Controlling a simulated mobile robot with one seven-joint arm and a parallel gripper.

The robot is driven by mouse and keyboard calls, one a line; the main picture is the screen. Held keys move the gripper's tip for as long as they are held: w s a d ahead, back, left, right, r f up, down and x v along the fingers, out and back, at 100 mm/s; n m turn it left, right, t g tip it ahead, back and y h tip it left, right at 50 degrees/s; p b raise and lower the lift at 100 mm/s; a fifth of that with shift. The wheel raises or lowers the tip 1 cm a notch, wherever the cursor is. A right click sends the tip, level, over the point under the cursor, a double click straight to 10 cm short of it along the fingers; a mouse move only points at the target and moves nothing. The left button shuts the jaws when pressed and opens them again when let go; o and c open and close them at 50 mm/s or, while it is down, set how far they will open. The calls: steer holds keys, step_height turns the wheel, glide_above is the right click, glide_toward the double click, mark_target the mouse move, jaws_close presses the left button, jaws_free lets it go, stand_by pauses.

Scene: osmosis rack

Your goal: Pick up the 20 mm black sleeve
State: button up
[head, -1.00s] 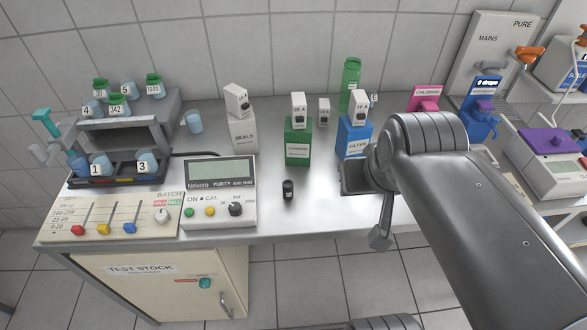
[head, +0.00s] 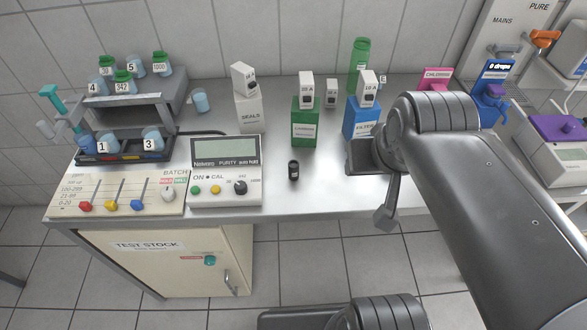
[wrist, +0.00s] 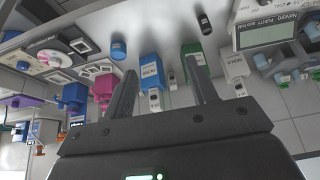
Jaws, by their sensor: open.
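The black sleeve (head: 293,170) is a small dark upright cylinder on the steel bench, just right of the Nelvoro purity meter. It also shows in the wrist view (wrist: 205,23), near the top, beyond the fingers and a little right of them. My gripper (wrist: 160,65) is open and empty, its two dark fingers spread apart. It is well away from the sleeve.
The purity meter (head: 226,185) stands close left of the sleeve. A green carbon box (head: 305,128) and a blue filter box (head: 361,122), both topped by small boxes, stand behind. A grey seals box (head: 250,114) is at back left. The bench in front of the sleeve is clear.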

steer(key=n+g, duration=0.5)
steer(key=n, duration=0.3)
glide_above(294, 164)
steer(key=f, duration=1.1)
steer(key=shift+s+d+f, duration=0.15)
steer(key=shift+s, duration=0.05)
steer(key=shift+w+f+g, duration=0.1)
steer(key=shift+f+g, duration=0.15)
steer(key=shift+g, duration=0.05)
steer(key=f, duration=1.1)
steer(key=shift+w+a, duration=0.1)
steer(key=shift+a, duration=0.1)
steer(key=shift+r, duration=0.1)
steer(key=c, duration=1)
